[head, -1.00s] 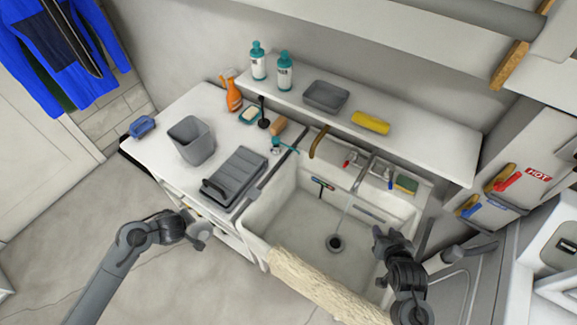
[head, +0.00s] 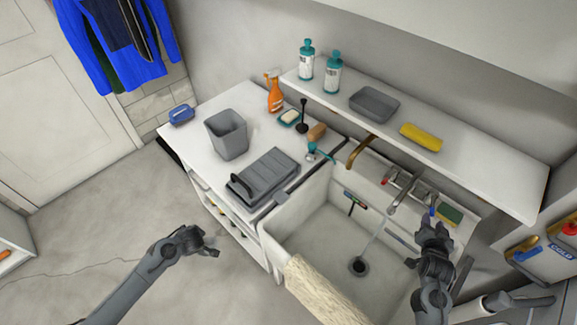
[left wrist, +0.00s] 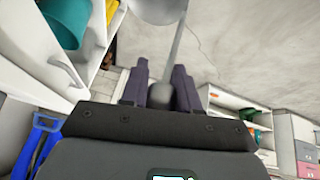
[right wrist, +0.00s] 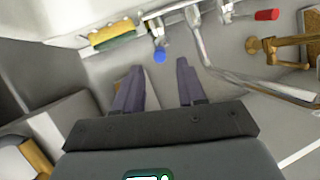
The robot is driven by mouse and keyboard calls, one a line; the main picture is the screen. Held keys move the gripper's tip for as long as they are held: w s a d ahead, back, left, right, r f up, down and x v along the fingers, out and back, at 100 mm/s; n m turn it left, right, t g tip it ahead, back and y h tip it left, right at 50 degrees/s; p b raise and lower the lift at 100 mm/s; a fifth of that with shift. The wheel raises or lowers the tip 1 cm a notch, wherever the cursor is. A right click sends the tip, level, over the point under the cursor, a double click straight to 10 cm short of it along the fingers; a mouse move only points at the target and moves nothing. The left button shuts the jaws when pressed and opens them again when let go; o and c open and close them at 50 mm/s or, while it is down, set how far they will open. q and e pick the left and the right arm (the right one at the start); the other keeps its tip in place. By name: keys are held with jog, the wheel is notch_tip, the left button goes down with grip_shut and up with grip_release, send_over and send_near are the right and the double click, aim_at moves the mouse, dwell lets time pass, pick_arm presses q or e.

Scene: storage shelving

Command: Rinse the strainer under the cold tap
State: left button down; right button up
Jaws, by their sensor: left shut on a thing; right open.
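My left gripper (head: 208,244) hangs over the floor, left of the sink cabinet. In the left wrist view its fingers (left wrist: 160,80) are shut on a thin handle leading up to a round grey bowl, the strainer (left wrist: 158,8), cut by the top edge. The strainer is hard to make out in the head view. My right gripper (head: 437,222) is open at the sink's back right. The cold tap's blue knob (right wrist: 159,56) shows just beyond the gap between its fingers (right wrist: 160,74); contact is not visible. The metal spout (right wrist: 205,50) lies right of it.
The sink (head: 320,255) has a dark drain (head: 358,266); a thin pale line leads to it, perhaps water. A red knob (right wrist: 267,15), sponge (right wrist: 112,36) and brass tap (right wrist: 280,46) are nearby. A towel (head: 325,290) hangs over the front rim. The left floor is clear.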

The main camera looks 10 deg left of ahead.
aim_at(432, 215)
jog(key=shift+b+x, duration=0.35)
jog(key=shift+x, duration=3.05)
grip_shut()
